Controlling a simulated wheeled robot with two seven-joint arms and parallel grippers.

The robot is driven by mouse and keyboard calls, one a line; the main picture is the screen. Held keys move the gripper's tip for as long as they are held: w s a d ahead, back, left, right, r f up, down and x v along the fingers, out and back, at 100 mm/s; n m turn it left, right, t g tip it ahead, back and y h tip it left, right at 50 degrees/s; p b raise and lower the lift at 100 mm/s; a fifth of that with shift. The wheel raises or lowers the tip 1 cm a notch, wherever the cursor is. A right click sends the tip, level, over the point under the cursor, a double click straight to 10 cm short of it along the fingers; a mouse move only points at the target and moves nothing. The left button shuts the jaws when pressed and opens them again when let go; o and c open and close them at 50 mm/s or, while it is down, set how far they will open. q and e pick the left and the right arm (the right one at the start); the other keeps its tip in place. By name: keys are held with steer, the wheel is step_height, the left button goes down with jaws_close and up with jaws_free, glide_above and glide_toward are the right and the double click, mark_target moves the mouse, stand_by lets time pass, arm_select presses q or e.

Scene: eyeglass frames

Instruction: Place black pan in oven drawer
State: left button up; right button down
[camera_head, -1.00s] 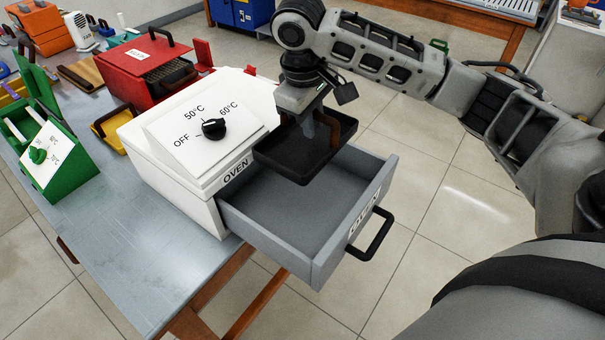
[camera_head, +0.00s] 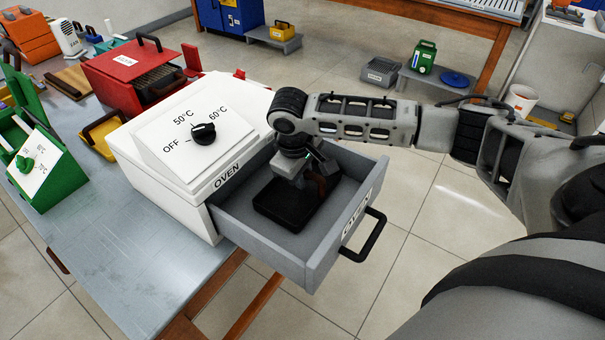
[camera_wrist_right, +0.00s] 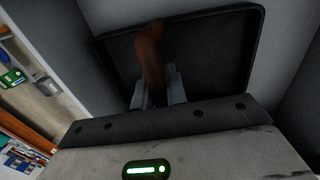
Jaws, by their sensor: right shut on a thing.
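Whether the pan touches the drawer floor I cannot tell. The white oven (camera_head: 180,165) stands on the table behind the drawer. My left gripper is not in view.
The drawer's black handle (camera_head: 366,238) sticks out at the front right. A red toolbox (camera_head: 135,75), a green box (camera_head: 45,170) and a yellow bin (camera_head: 103,135) stand on the grey table (camera_head: 150,265). The front of the drawer is empty.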

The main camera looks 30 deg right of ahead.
steer(key=shift+r, duration=0.1)
steer(key=c, duration=1.4)
jaws_free()
steer(key=v, duration=1.2)
steer(key=shift+s, duration=0.1)
